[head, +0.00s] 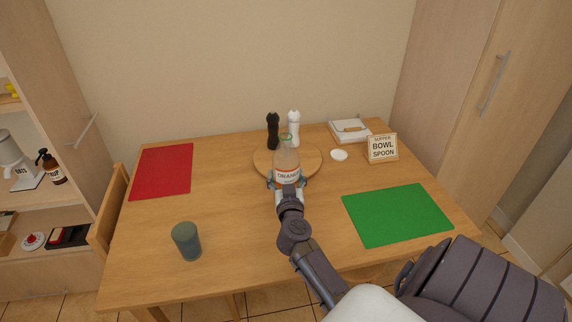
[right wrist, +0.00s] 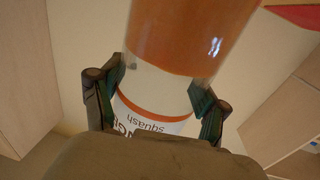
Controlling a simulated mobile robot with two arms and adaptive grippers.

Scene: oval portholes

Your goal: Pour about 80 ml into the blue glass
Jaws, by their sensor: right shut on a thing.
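The blue glass (head: 186,241) stands upright at the front left of the table; its inside is too dark to tell any contents. A clear bottle (head: 287,160) with an orange-squash label is upright in the head view, at the round wooden board. My right gripper (head: 287,186) is shut around the bottle's label. In the right wrist view, both fingers (right wrist: 158,100) press on the sides of the bottle (right wrist: 190,35), and orange liquid shows in it. I cannot tell whether the bottle's base touches the board. My left gripper is not in view.
The round board (head: 314,160) holds a black mill (head: 273,131) and a white mill (head: 293,129) behind the bottle. A red mat (head: 162,171) lies left, a green mat (head: 397,214) right. A sign (head: 382,148) and white dish (head: 339,155) stand right. Table between glass and bottle is clear.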

